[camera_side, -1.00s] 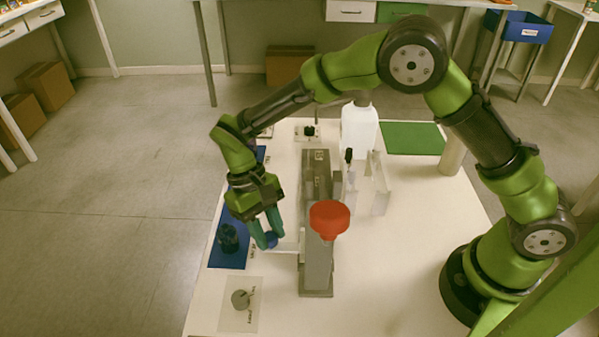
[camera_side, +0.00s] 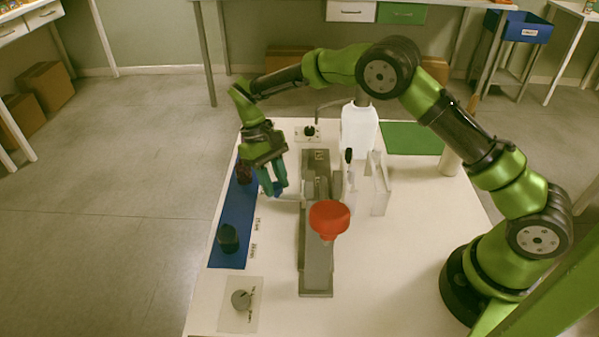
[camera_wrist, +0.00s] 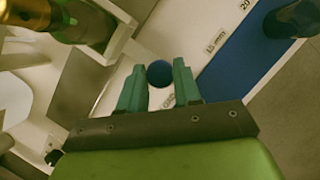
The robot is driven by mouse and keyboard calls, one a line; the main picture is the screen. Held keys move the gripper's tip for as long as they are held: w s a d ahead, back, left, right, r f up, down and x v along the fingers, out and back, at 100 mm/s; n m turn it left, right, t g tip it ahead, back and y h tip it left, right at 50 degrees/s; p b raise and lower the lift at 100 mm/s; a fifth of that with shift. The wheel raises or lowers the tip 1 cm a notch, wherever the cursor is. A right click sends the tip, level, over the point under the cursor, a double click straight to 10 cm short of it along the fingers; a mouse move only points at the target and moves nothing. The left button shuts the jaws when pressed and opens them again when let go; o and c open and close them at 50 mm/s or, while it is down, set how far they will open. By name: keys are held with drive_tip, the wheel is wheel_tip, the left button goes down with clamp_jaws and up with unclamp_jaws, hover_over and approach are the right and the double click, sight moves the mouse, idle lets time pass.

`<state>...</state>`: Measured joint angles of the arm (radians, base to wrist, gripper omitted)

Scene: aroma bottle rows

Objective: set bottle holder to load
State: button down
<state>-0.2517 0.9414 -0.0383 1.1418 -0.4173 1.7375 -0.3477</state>
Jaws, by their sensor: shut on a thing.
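My gripper (camera_side: 273,190) is shut on a round blue knob (camera_wrist: 160,73), which shows between the teal fingers in the wrist view. In the side view a thin pale bar (camera_side: 288,197) runs from the fingertips right to the grey track (camera_side: 316,272). The bottle holder seems to be the carriage on this track, beside my gripper, toward the far half; its details are too small to tell. A red funnel-shaped part (camera_side: 330,217) is above the track, nearer the camera than my gripper. The load mark cannot be read in these views.
A blue mat (camera_side: 238,208) lies left of the track, with dark bottles (camera_side: 228,239) on it. A white jug (camera_side: 358,128), clear upright panels (camera_side: 381,186) and a green mat (camera_side: 413,138) stand or lie further right.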

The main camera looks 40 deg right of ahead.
drive_tip(key=shift+w+d, duration=1.35)
drive_tip(key=shift+w, duration=0.05)
drive_tip(key=c, duration=0.8)
unclamp_jaws()
drive_tip(key=shift+v, duration=3.75)
